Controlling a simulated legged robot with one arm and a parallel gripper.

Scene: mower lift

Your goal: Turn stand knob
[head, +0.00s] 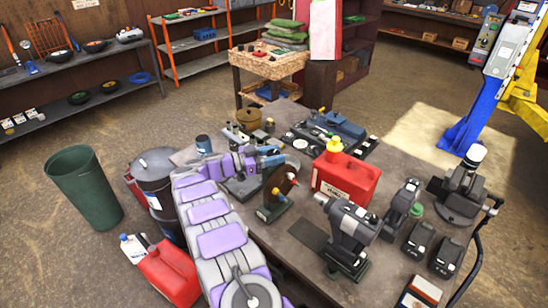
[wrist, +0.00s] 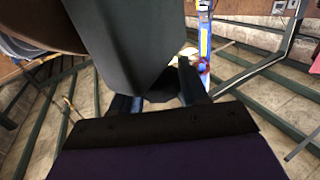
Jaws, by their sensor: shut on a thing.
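A small dark green stand (head: 272,208) with brown and black parts at its top stands on the workbench, near the middle of the head view. My gripper (head: 274,160) reaches it from the left at the height of its top. In the wrist view my gripper (wrist: 156,97) has a finger on each side of a dark grey tapered part (wrist: 125,40), which fills the upper middle. It is shut on this part, which looks like the stand knob. The exact contact is dark and partly hidden.
A red jerrycan (head: 345,180) stands close right of the stand. A grey power tool (head: 350,230) and black batteries (head: 418,240) stand nearer on the workbench (head: 300,250). A blue tool case (head: 335,125) lies behind. A green bin (head: 85,190) stands on the floor at left.

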